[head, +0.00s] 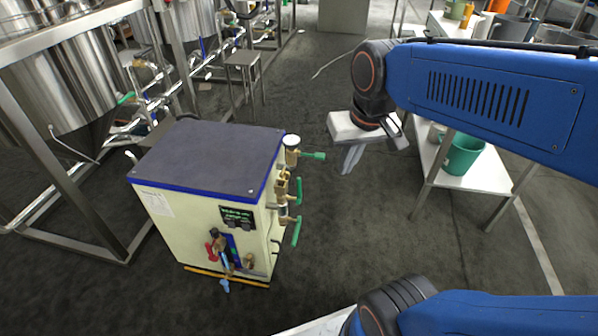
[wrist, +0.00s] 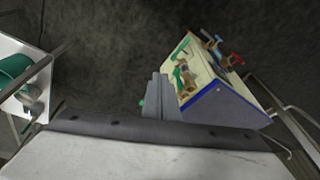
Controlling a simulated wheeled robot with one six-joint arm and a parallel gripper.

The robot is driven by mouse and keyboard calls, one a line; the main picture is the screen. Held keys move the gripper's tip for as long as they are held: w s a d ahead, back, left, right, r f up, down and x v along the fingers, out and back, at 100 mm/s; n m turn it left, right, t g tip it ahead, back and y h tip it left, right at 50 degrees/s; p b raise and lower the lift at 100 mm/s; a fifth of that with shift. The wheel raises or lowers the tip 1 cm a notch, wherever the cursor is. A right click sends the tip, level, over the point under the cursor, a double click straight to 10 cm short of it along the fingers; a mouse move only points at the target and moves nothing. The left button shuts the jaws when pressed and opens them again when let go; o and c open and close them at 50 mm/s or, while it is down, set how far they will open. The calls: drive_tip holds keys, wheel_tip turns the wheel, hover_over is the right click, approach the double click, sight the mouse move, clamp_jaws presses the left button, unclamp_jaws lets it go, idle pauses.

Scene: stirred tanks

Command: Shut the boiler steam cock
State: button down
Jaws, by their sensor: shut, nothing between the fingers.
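The boiler (head: 205,160) is a cream box with a dark, blue-edged top, left of centre in the head view. On its right side are several brass cocks with green levers. The uppermost green lever (head: 312,155) points outward to the right, below a round gauge; two lower levers (head: 297,232) hang roughly upright. No label shows which is the steam cock. My gripper (head: 351,159) is shut and empty, pointing down, right of the upper lever and apart from it. In the wrist view, my fingers (wrist: 157,97) are together beside the boiler (wrist: 222,108), partly hiding something green.
A red-handled valve (head: 211,248) and blue fittings are on the boiler's front. Steel tanks (head: 68,85) on frames stand at left. A white table (head: 474,172) with a green bucket (head: 463,153) stands at right. Floor between boiler and table is clear.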

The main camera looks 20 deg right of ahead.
sight(299, 189)
drive_tip(key=w+a+f+m+g, duration=0.1)
drive_tip(key=w+a+f+g, duration=0.1)
drive_tip(key=w, duration=0.8)
drive_tip(key=w+a+f+m+g, duration=0.1)
drive_tip(key=w+a+m+g, duration=0.1)
drive_tip(key=w, duration=0.8)
drive_tip(key=shift+w+a+f+g, duration=0.15)
drive_tip(key=shift+w+f+g, duration=0.1)
drive_tip(key=shift+f+g, duration=0.15)
drive_tip(key=s+a+f, duration=0.1)
drive_tip(key=s+f, duration=0.4)
drive_tip(key=f, duration=0.5)
drive_tip(key=shift+s+a, duration=0.15)
drive_tip(key=shift+a, duration=0.2)
drive_tip(key=shift+a, duration=0.1)
